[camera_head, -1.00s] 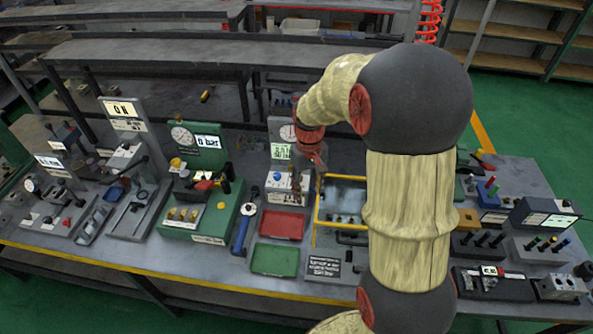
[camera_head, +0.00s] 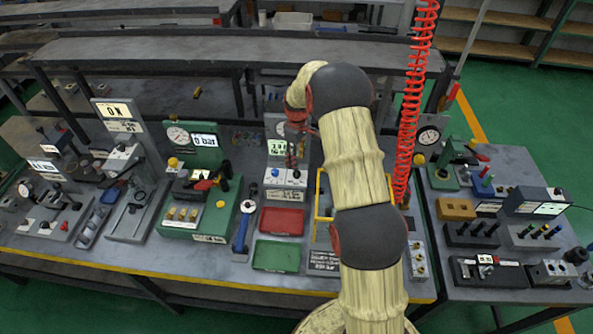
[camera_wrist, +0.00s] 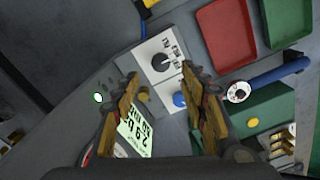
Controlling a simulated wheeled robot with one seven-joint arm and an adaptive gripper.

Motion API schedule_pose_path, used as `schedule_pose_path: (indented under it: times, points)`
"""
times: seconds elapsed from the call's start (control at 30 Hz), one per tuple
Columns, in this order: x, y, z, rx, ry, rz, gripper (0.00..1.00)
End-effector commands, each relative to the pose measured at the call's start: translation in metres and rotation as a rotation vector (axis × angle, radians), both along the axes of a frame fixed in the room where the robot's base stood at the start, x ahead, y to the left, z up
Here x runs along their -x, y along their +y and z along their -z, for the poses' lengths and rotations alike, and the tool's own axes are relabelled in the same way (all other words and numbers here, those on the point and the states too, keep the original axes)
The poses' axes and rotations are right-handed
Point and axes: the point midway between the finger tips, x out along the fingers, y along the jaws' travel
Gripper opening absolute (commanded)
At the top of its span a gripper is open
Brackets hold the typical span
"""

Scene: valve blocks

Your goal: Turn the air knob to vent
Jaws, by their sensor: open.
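The air panel is a white box (camera_head: 285,178) on the bench under a green-lit display, partly behind my gripper in the head view. In the wrist view the panel (camera_wrist: 150,52) carries a black knob (camera_wrist: 161,62) with small printed labels around it, too small to read surely. A blue button (camera_wrist: 180,99) sits beside the knob. My gripper (camera_wrist: 160,74) is open, its two fingers on either side of the knob in the picture, with nothing between them. I cannot tell the remaining height. In the head view my gripper (camera_head: 291,160) hangs over the panel.
A red tray (camera_head: 282,222) and a green tray (camera_head: 276,256) lie in front of the panel. A blue-handled tool (camera_head: 241,231) lies to their left, beside a green gauge unit (camera_head: 194,150). A coiled red hose (camera_head: 410,110) hangs right of my arm.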

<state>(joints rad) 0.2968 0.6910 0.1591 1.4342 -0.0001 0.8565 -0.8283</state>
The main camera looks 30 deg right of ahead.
Motion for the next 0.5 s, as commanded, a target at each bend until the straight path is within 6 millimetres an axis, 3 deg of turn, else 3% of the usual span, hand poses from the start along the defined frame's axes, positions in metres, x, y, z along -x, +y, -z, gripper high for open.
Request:
schedule_pose_path:
  times: [0.3, 0.5]
  points:
    - [0.001, 0.001, 0.049, -0.002, 0.003, 0.002, 0.43]
    - [0.001, 0.001, 0.067, 0.0, 0.001, 0.003, 0.43]
